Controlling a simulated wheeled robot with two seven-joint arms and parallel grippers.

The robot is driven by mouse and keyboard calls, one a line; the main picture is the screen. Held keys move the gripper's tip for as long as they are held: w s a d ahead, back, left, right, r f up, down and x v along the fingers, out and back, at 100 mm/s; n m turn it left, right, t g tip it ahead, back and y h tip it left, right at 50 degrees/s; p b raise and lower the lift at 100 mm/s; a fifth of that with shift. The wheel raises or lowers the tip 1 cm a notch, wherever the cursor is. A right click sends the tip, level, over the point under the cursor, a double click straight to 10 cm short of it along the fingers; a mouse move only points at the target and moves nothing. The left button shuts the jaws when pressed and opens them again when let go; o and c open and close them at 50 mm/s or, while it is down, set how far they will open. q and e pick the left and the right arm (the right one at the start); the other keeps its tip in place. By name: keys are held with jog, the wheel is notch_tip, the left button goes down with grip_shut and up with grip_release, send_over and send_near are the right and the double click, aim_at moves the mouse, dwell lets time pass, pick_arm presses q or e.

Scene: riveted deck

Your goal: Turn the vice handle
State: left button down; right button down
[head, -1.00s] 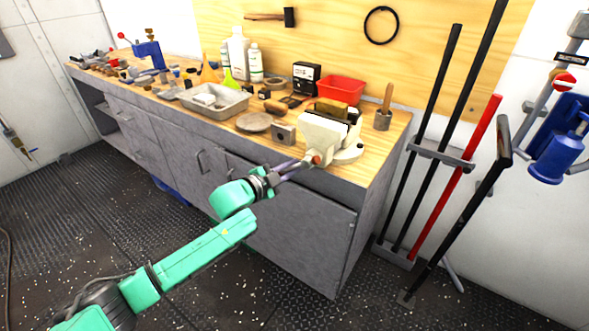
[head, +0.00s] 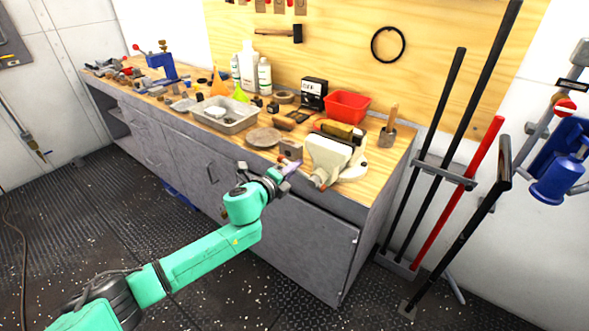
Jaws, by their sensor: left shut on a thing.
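The cream-white vice (head: 328,158) is mounted at the right front corner of the workbench. The end of its screw (head: 318,181) points toward me over the front edge. My left gripper (head: 289,168) is at the bench's front edge, just left of the screw end. It is shut on the vice handle, which is thin and mostly hidden by the fingers. My right gripper is not in view.
The wooden workbench (head: 374,180) holds a red bin (head: 347,106), a grey tray (head: 222,123), a round disc (head: 263,138) and bottles behind. Long bars stand in a rack (head: 444,172) to the right. The floor in front is clear.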

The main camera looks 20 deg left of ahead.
pick_arm(q)
jog(key=shift+s+d+r+m+p, duration=0.15)
jog(key=shift+r+m+p, duration=0.1)
jog(key=shift+r+m, duration=0.2)
jog(key=shift+w+d+r+m+p, duration=0.1)
jog(key=shift+r+m+p, duration=0.15)
jog(key=shift+m, duration=0.3)
jog(key=shift+s+d+r+m+t+y, duration=0.15)
jog(key=shift+d+r+m+t+y, duration=0.2)
jog(key=shift+m, duration=0.45)
jog(key=shift+p, duration=0.3)
jog(key=c, duration=1.1)
grip_release()
jog(key=shift+o, duration=1.3)
jog(key=shift+s+r, duration=0.1)
jog(key=shift+s, duration=0.1)
jog(key=shift+s+r, duration=0.1)
jog(key=shift+r, duration=0.05)
jog(key=shift+a, duration=0.1)
